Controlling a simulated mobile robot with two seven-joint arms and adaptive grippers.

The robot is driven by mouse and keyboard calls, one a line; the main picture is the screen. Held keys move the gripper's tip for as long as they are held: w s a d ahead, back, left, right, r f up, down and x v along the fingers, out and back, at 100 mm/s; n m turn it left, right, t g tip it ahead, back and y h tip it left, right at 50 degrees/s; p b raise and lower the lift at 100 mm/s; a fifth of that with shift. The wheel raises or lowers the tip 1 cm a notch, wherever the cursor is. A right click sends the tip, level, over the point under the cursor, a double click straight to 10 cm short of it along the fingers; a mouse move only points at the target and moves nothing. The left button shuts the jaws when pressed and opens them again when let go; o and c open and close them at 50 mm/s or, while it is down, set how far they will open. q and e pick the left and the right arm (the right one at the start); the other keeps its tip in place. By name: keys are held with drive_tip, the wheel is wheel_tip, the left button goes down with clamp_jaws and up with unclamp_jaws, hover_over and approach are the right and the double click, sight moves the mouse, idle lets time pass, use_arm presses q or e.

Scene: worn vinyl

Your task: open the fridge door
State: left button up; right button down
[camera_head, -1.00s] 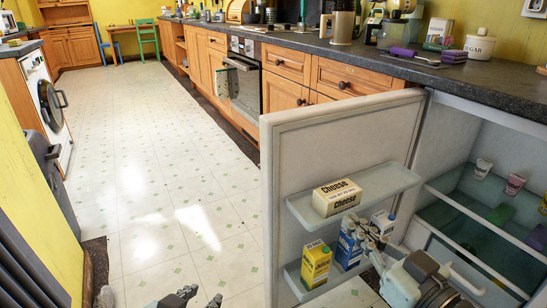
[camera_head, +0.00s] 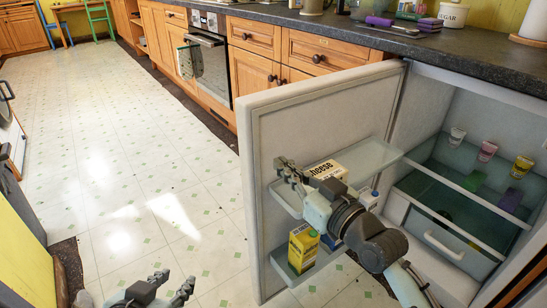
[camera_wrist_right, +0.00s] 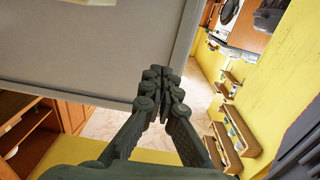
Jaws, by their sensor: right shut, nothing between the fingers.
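The fridge door (camera_head: 335,105) stands wide open in the head view, its inner side with shelves facing the fridge. The fridge interior (camera_head: 480,160) is exposed at the right. My right gripper (camera_head: 288,168) is shut and empty in front of the door's inner face, by the upper door shelf. Contact with the door cannot be told. In the right wrist view the shut fingers (camera_wrist_right: 160,75) point toward the lower edge of a grey door panel (camera_wrist_right: 90,60). My left gripper (camera_head: 172,284) is open and empty, low over the floor, left of the door.
A cheese box (camera_head: 355,158) is on the upper door shelf, partly hidden by my right gripper. A yellow carton (camera_head: 303,248) stands on the lower shelf. A dark counter (camera_head: 360,42) runs above. The floor (camera_head: 120,190) at left is clear.

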sight(265, 151)
drive_tip(key=x, duration=0.2)
drive_tip(key=shift+w+a, duration=0.25)
drive_tip(key=shift+w, duration=0.1)
use_arm(q)
drive_tip(key=shift+w+d+r, duration=0.25)
drive_tip(key=shift+d+r, duration=0.05)
use_arm(e)
drive_tip(key=shift+w+a, duration=0.35)
drive_tip(key=shift+w, duration=0.2)
